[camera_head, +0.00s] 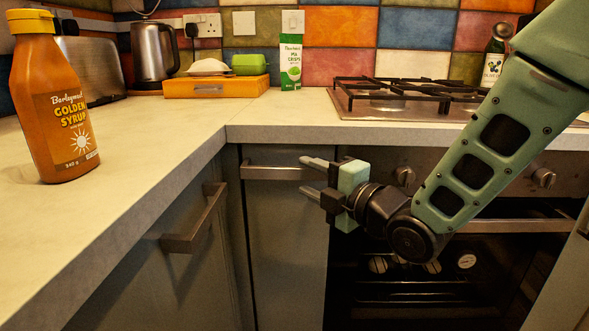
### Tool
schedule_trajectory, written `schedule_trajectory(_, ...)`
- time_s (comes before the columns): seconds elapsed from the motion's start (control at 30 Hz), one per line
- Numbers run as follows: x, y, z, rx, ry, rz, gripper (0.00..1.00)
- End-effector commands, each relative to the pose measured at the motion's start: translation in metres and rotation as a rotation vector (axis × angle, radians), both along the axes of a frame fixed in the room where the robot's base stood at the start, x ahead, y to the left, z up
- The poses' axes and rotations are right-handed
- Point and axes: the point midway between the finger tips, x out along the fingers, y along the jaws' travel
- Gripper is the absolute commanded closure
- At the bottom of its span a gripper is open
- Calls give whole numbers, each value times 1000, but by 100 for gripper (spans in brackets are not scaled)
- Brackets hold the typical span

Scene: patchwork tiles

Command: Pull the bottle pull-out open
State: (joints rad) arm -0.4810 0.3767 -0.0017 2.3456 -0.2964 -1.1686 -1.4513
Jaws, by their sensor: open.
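The bottle pull-out is most likely the narrow grey-green front (287,245) between the corner and the oven. It looks closed, below the worktop. Its horizontal metal bar handle (268,173) runs across the top. My gripper (304,175) is open and points left, its two fingers apart, one above the other. In the picture the fingers overlap the right end of the handle. I cannot tell how far in front of the handle they are, or whether they touch it.
Another handle (196,220) sticks out from the left cabinet. The oven (430,285) with knobs is right, under a gas hob (415,97). A syrup bottle (53,105) stands on the left worktop (150,150). A kettle (155,55), orange tray (215,87) and green carton (290,62) stand behind.

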Motion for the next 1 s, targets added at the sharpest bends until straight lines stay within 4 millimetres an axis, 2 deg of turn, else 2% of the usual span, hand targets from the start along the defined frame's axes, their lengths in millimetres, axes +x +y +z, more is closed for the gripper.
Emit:
schedule_trajectory(0.1,16,15,-1,1,-1,1,55)
schedule_trajectory(0.3,32,29,-1,0,1,0,55)
schedule_trajectory(0.67,36,33,0,0,1,0,55)
schedule_trajectory(0.7,36,33,0,0,1,0,61)
schedule_trajectory(0.83,36,33,0,0,1,0,97)
schedule_trajectory(0.87,36,33,0,0,1,0,100)
schedule_trajectory(1.0,36,33,0,-1,1,0,100)
